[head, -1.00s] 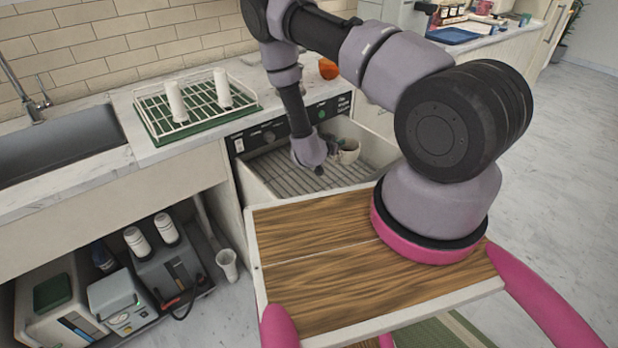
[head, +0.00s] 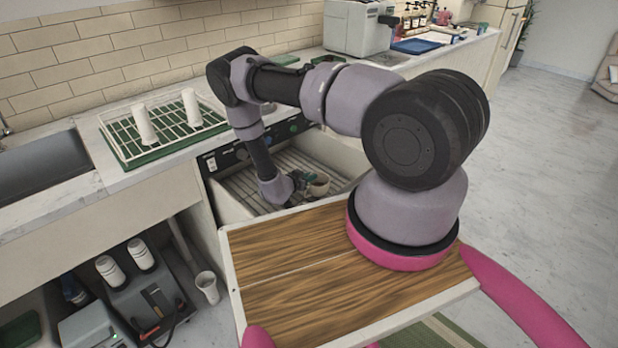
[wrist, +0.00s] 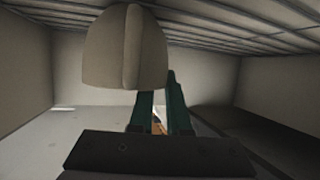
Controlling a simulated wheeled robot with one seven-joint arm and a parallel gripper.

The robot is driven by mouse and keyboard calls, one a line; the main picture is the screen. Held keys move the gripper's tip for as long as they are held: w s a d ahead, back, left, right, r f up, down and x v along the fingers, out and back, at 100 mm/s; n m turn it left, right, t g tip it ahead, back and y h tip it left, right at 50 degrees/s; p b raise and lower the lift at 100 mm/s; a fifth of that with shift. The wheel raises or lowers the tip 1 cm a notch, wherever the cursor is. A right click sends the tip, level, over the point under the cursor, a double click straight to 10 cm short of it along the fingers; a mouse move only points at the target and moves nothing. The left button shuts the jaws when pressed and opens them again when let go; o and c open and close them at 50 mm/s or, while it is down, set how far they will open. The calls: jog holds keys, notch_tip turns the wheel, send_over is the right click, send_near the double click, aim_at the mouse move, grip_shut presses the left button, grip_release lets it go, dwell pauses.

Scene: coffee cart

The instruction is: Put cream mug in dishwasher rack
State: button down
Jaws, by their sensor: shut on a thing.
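The cream mug (head: 319,188) is inside the open dishwasher, at the right side of the dishwasher rack (head: 243,186). In the head view its mouth faces up and looks dark inside. My gripper (head: 304,181) is at the mug's left side, partly hidden by my arm. In the wrist view the green fingers (wrist: 160,112) are closed at the mug (wrist: 125,50), whose pale body fills the upper middle. The rack wires (wrist: 220,22) run along the top of that view, close to the mug. I cannot tell whether the mug touches them.
Dishwasher walls (wrist: 285,95) enclose my gripper on the sides. A white wire rack on a green mat (head: 160,153) holds two white cylinders on the counter to the left. My wooden top (head: 290,265) is close to the dishwasher's front. Rack space left of the mug looks clear.

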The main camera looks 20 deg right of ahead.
jog(key=c, duration=0.9)
grip_release()
jog(key=shift+o, duration=0.2)
jog(key=v, duration=0.7)
jog(key=shift+s+a, duration=0.2)
jog(key=shift+r, duration=0.1)
